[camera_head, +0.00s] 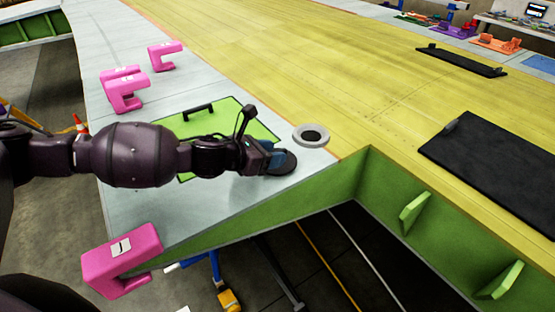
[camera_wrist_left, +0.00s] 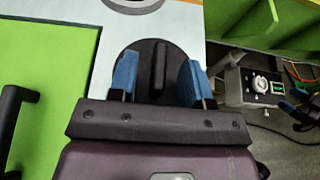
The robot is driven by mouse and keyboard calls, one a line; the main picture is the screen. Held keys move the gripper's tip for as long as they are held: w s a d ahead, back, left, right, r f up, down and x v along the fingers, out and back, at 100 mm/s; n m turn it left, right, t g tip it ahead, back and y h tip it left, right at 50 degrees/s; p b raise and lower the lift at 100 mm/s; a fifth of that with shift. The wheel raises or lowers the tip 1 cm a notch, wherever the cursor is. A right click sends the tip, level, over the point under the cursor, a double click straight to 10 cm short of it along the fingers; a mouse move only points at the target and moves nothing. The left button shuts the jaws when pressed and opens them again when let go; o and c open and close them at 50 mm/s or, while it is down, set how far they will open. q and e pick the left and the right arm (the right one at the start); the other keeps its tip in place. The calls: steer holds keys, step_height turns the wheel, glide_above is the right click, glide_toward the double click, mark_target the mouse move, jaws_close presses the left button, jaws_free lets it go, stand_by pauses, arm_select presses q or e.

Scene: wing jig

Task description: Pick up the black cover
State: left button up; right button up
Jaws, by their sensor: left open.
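The black cover (camera_head: 284,164) is a round dark disc lying on the grey wing surface near its edge. In the left wrist view, the cover (camera_wrist_left: 156,45) shows a raised ridge handle across its middle. My left gripper (camera_head: 264,158) is right at the cover in the head view and hides part of it. In the left wrist view, my left gripper (camera_wrist_left: 158,80) is open, its blue fingers on either side of the ridge with gaps to both. Whether the fingers touch the disc, I cannot tell.
A grey ring around a dark round hole (camera_head: 311,135) lies just beyond the cover. A green panel with a black handle (camera_head: 198,112) lies beside my left arm. Pink clamps (camera_head: 122,255) grip the wing's edge. A black mat (camera_head: 490,165) lies at right.

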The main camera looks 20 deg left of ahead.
arm_select(q)
steer(key=shift+c, duration=0.3)
jaws_close()
